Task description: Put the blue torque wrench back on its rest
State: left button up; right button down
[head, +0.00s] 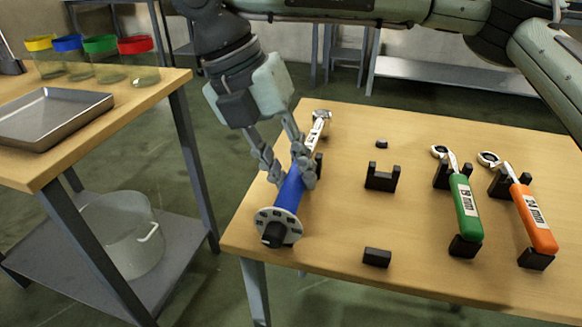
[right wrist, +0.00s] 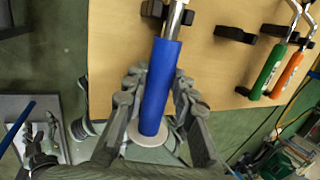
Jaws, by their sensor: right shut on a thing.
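The blue torque wrench (head: 288,192) has a blue handle, a silver head at its far end and a pale round disc with a dark knob at its near end. My right gripper (head: 283,175) is shut around its handle, over the left end of the table. The handle also shows between the fingers in the right wrist view (right wrist: 159,92). A dark support (head: 318,165) shows partly behind the gripper, beside the wrench; I cannot tell whether they touch. An empty black forked rest (head: 381,178) stands to the right, with a black block (head: 377,257) in front.
A green wrench (head: 466,210) and an orange wrench (head: 533,220) lie on black rests at the right of the wooden table (head: 330,270). A side table at left carries a metal tray (head: 52,117) and coloured-rim bowls (head: 103,60). A pot (head: 122,235) stands below.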

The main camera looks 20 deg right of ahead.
jog(key=shift+f, duration=0.3)
jog(key=c, duration=1.2)
grip_release()
jog(key=shift+o, duration=0.2)
jog(key=shift+f, duration=0.1)
